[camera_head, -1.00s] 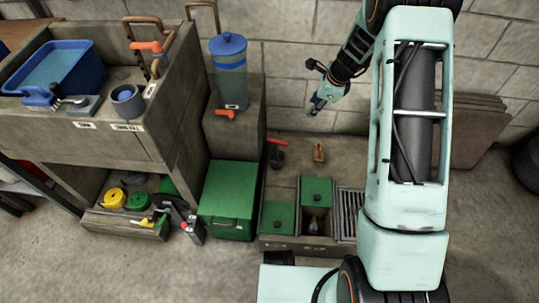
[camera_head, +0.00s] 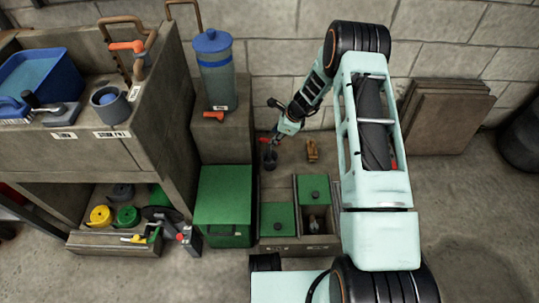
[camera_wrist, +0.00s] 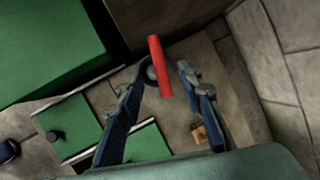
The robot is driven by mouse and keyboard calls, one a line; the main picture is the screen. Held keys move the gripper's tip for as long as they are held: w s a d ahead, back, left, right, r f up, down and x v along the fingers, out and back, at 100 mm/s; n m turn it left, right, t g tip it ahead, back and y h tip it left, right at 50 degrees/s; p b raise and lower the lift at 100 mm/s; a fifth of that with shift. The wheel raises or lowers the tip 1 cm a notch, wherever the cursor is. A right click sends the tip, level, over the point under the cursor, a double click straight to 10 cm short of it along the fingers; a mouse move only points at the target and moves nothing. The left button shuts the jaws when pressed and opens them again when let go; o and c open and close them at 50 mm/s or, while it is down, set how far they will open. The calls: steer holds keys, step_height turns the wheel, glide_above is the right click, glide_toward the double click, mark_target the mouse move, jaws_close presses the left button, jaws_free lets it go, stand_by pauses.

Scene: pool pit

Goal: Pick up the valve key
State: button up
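The valve key appears to be the piece with a red bar handle (camera_wrist: 160,66) above a dark round part, in the wrist view. In the head view its red bar (camera_head: 264,140) and dark base show at the back of the concrete ledge, partly covered by my gripper (camera_head: 272,148). My gripper (camera_wrist: 160,80) is open, with one blue-grey finger on each side of the red bar in the wrist view. The bar lies between the fingertips in the picture. I see no contact, and cannot tell the depth gap.
A small brown-orange object (camera_head: 312,150) stands to the right. Green lids (camera_head: 278,219) cover compartments in front. A green box (camera_head: 225,203) and a concrete block with a blue-lidded cylinder (camera_head: 216,75) stand left. The block wall is close behind.

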steer(key=b+x, duration=0.1)
steer(key=x, duration=0.3)
steer(key=shift+w+a+f+b, duration=0.1)
steer(key=shift+f+b, duration=0.2)
steer(key=shift+f, duration=0.05)
jaws_close()
